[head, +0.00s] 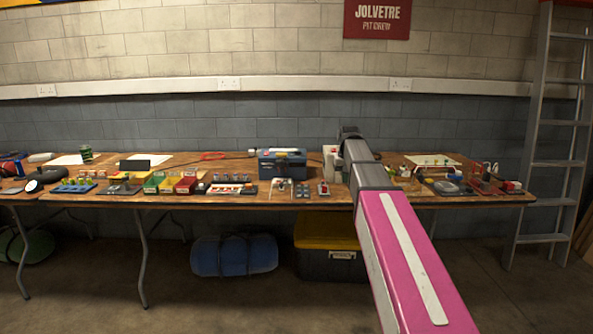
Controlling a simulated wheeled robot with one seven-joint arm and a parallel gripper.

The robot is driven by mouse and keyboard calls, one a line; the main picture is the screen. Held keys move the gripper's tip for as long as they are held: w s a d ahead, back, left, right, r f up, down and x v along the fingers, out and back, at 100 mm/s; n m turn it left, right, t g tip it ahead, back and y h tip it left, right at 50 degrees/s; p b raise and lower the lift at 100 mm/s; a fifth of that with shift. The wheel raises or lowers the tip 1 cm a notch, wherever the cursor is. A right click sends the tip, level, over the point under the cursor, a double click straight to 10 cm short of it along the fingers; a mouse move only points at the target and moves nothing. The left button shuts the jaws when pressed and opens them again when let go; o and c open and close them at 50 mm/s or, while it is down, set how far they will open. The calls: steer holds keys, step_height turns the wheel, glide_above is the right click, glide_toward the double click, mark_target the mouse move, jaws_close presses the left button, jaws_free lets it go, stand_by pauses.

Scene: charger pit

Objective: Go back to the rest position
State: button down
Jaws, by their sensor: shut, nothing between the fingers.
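My arm reaches up from the bottom right in the head view, with a pink link and a grey segment. It ends in a small dark part over the workbench (245,196). I cannot make out my gripper's fingers there; they seem hidden behind the arm. The arm covers part of the bench right of the middle. Nothing can be seen held.
On the bench are a blue toolbox (282,164), green and red bins (172,184) and many small parts. Beneath are a blue roll (234,255) and a yellow-lidded crate (327,230). A ladder (557,140) leans at the right. Floor in front is clear.

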steer(key=s+f+g, duration=0.1)
steer(key=s+f, duration=2.6)
steer(key=f, duration=0.4)
steer(key=shift+f, duration=0.4)
steer(key=shift+s, duration=0.1)
